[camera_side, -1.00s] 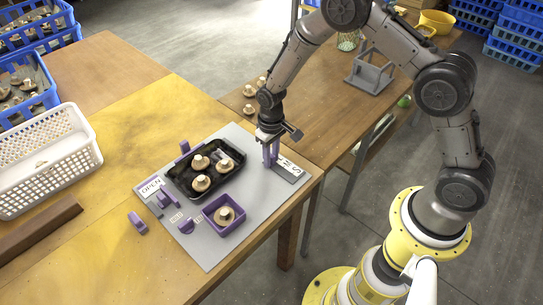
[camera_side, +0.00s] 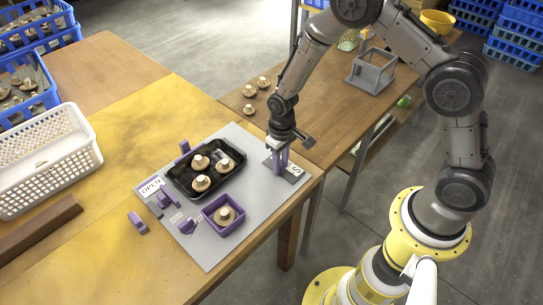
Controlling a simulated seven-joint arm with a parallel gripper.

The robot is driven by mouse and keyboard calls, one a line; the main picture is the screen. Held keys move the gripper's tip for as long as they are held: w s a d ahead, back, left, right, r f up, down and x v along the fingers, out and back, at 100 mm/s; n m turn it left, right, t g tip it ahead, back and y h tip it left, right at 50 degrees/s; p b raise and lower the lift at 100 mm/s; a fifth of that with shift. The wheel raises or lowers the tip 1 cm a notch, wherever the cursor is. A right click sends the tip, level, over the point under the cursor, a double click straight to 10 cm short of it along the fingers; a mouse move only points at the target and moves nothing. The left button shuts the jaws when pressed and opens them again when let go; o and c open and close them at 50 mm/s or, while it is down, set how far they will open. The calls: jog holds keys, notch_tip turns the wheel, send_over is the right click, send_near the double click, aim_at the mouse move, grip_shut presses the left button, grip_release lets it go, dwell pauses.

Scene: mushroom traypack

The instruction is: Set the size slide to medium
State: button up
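The size slide is a dark grey strip (camera_side: 299,180) with white letter labels at the right corner of the grey board. An "S" shows at its near right end; the other letters are hidden by my gripper. My gripper (camera_side: 281,162) points down over the middle of the strip. Upright purple parts show under its dark wrist, at the strip. I cannot tell where fingers end and the slide's knob begins, or whether the fingers are shut on it.
A black tray (camera_side: 240,174) with several mushrooms lies left of my gripper. A purple box (camera_side: 238,228) holding a mushroom stands nearer. Smaller purple fixtures and an "OPEN" label (camera_side: 151,187) are at the left. Loose mushrooms (camera_side: 249,109) lie behind on the brown table.

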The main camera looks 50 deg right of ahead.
jog(key=o, duration=0.4)
jog(key=shift+o, duration=0.2)
jog(key=shift+r, duration=2.25)
